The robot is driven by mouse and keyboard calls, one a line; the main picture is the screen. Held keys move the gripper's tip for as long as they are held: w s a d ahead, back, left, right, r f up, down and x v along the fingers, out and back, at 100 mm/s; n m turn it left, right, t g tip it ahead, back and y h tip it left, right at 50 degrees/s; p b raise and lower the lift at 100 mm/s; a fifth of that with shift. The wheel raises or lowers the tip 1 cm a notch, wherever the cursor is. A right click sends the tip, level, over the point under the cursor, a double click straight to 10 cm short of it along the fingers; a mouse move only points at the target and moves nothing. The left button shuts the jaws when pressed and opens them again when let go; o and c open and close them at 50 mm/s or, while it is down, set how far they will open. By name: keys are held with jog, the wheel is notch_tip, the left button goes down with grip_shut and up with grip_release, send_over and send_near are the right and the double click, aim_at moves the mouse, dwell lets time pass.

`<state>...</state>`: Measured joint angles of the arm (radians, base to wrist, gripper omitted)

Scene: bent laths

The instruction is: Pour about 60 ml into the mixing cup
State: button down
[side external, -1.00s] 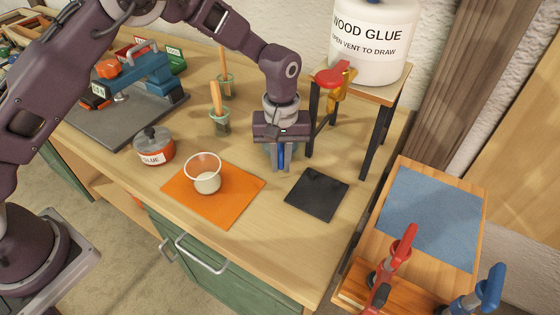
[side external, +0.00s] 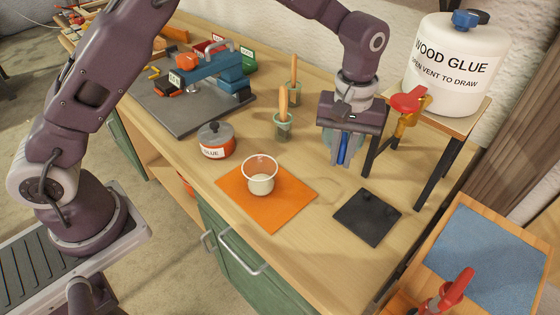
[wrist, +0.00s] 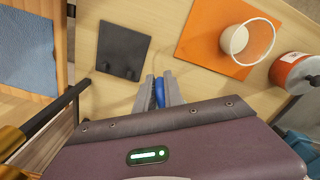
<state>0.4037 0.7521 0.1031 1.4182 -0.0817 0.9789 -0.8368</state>
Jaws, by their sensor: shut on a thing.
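The mixing cup (side external: 261,175) stands upright on the orange mat (side external: 285,212). Its upper part looks see-through and its lower part whitish; I cannot read a level. It also shows in the wrist view (wrist: 235,40). My gripper (side external: 345,152) points down beside the tank stand, to the cup's right. It is shut on a narrow blue piece (wrist: 159,92). A pale green rounded thing (side external: 328,146) shows partly behind the fingers; I cannot tell whether it joins the blue piece. The white WOOD GLUE tank (side external: 455,88) has a blue top knob (side external: 468,19) and a red-handled tap (side external: 408,101).
The tank's stand (side external: 440,170) has dark legs close to my gripper. A black mat (side external: 366,218) with small dark pegs lies in front. A glue pot (side external: 215,141), brush jars (side external: 283,126) and a blue clamp tool (side external: 220,72) stand left. Bare tabletop lies between the mats.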

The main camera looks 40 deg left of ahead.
jog(key=shift+n, duration=0.6)
jog(key=s+d+f, duration=0.1)
jog(key=s+d, duration=0.1)
jog(key=s, duration=0.2)
jog(key=s+d+f, duration=0.2)
jog(key=s+d, duration=0.1)
jog(key=s, duration=0.2)
jog(key=s+d+f, duration=0.2)
jog(key=s, duration=0.3)
jog(key=shift+s+d, duration=0.2)
jog(key=shift+d, duration=0.2)
jog(key=shift+n, duration=0.4)
jog(key=s, duration=0.3)
jog(key=s+f, duration=0.1)
jog(key=s, duration=0.1)
jog(key=shift+s+f, duration=0.2)
jog(key=shift+s, duration=0.2)
jog(key=s+a+f+n, duration=0.1)
jog(key=s+a, duration=0.1)
jog(key=s, duration=0.4)
jog(key=shift+a+f, duration=0.2)
jog(key=shift+a, duration=0.15)
jog(key=shift+r, duration=0.1)
jog(key=w+a+r+g+h, duration=0.5)
jog(key=a+r, duration=0.1)
jog(key=r, duration=0.3)
jog(key=shift+w+r+h, duration=0.15)
jog(key=shift+r+h, duration=0.25)
